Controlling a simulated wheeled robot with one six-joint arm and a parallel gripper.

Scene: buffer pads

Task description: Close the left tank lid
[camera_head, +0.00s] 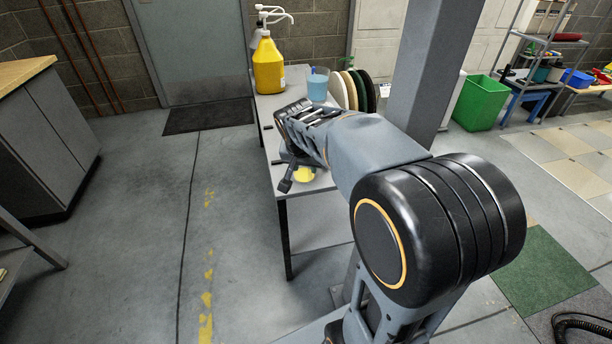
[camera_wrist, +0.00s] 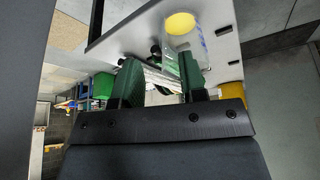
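I cannot pick out a tank or a lid for certain in either view. My gripper (camera_wrist: 158,72) shows two dark green fingers standing apart, with nothing clearly held between them. In the head view my gripper is over the near part of the table, mostly hidden by my own arm. A clear container with a yellow end (camera_wrist: 181,25) is beside the right finger in the wrist view; I cannot tell whether they touch. A yellow round patch (camera_head: 304,174) shows by my gripper in the head view.
The grey table (camera_head: 313,210) holds a yellow pump jug (camera_head: 268,66), a blue cup (camera_head: 317,88) and several upright round pads (camera_head: 355,90) at its back. A grey post (camera_head: 430,65) stands right of it. A green bin (camera_head: 481,103) is farther right.

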